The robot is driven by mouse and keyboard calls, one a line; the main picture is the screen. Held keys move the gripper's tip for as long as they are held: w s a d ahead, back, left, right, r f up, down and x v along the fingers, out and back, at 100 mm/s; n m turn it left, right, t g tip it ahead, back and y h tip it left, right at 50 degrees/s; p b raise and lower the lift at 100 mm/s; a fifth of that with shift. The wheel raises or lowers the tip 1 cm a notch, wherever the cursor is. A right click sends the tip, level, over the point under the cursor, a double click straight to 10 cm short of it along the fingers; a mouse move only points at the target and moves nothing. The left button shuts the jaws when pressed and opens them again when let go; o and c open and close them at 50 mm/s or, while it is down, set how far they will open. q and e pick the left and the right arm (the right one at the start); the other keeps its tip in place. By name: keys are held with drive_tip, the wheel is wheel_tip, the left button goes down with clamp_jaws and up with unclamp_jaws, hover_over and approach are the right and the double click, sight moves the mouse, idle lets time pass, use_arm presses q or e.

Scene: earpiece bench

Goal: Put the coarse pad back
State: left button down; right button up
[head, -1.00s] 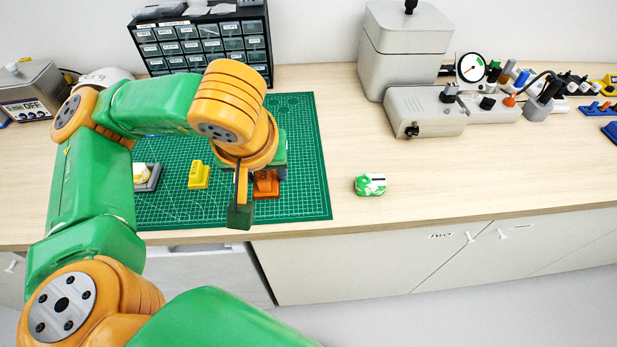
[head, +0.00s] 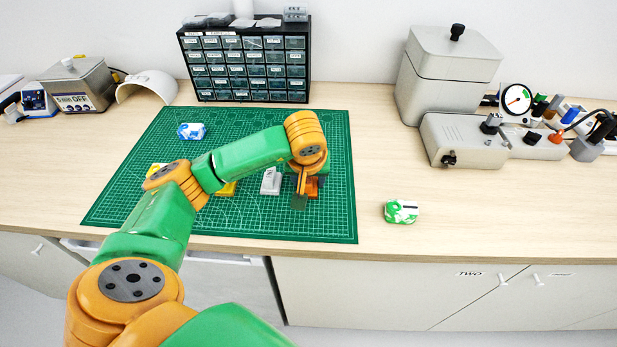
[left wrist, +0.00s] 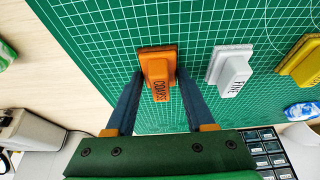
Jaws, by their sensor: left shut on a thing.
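The coarse pad (head: 312,187) is an orange block on the right part of the green mat. In the left wrist view the coarse pad (left wrist: 157,72) shows its label "COARSE" on a raised grip. My left gripper (head: 300,203) points down at it. In the left wrist view the fingers of my left gripper (left wrist: 160,88) are shut on its grip from both sides. I cannot tell whether its base touches the mat. A pale grey pad marked "FINE" (left wrist: 232,72) stands beside it, and a yellow pad (head: 227,188) is further left. My right gripper is out of view.
The green mat (head: 335,225) has free room at the back, where a blue and white earpiece (head: 192,131) lies. A green and white earpiece (head: 401,212) lies on the bare bench right of it. A drawer cabinet (head: 246,65) and grey machine (head: 468,140) stand behind.

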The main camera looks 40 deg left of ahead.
use_arm(q)
drive_tip(key=shift+f, duration=0.25)
drive_tip(key=shift+c, duration=1.3)
unclamp_jaws()
drive_tip(key=shift+r, duration=0.15)
drive_tip(key=shift+r, duration=0.1)
drive_tip(key=shift+r, duration=0.3)
drive_tip(key=v, duration=0.6)
drive_tip(key=shift+r, duration=0.25)
drive_tip(key=p+v, duration=0.2)
drive_tip(key=v, duration=0.3)
drive_tip(key=shift+s+d, duration=0.1)
drive_tip(key=shift+s, duration=0.1)
